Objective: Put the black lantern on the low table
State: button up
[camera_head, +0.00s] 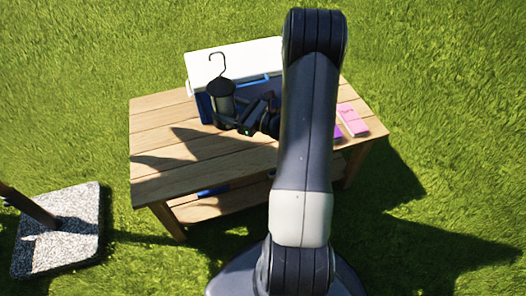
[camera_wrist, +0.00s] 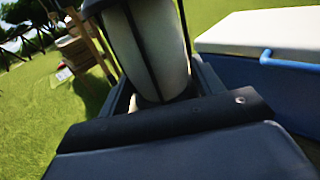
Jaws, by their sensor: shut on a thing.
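The black lantern (camera_head: 222,100) has a wire hook on top and stands upright in my gripper, over the left-back part of the wooden table. In the wrist view the lantern (camera_wrist: 150,45) shows close up, with a pale cylinder behind dark bars. My gripper (camera_head: 231,122) is shut on it, with a finger on each side; the gripper also shows in the wrist view (camera_wrist: 160,85). The lantern's base is hidden, so I cannot tell its exact height above the boards. I cannot tell whether this slatted table (camera_head: 155,120) is the low table.
A blue cooler with a white lid (camera_head: 255,57) is at the table's back, right beside the lantern. Pink packets (camera_head: 352,119) lie at the right. A stone base with a post (camera_head: 62,235) stands on the grass. A blurred wooden object (camera_wrist: 80,50) is far off.

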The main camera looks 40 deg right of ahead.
jog(key=d+f+b, duration=0.1)
jog(key=f+b, duration=0.2)
jog(key=f, duration=0.2)
jog(key=d+f+b, duration=0.1)
jog(key=f+b, duration=0.3)
jog(key=f, duration=0.2)
jog(key=s+d+f+b, duration=0.1)
jog(key=f+b, duration=0.2)
jog(key=f, duration=0.2)
jog(key=shift+s+d+f+b, duration=0.1)
jog(key=shift+d+f+b, duration=0.25)
jog(key=shift+f+b, duration=0.05)
jog(key=shift+f, duration=0.2)
jog(key=o, duration=1.3)
jog(key=shift+r, duration=0.25)
jog(key=p+v, duration=0.3)
jog(key=v, duration=0.9)
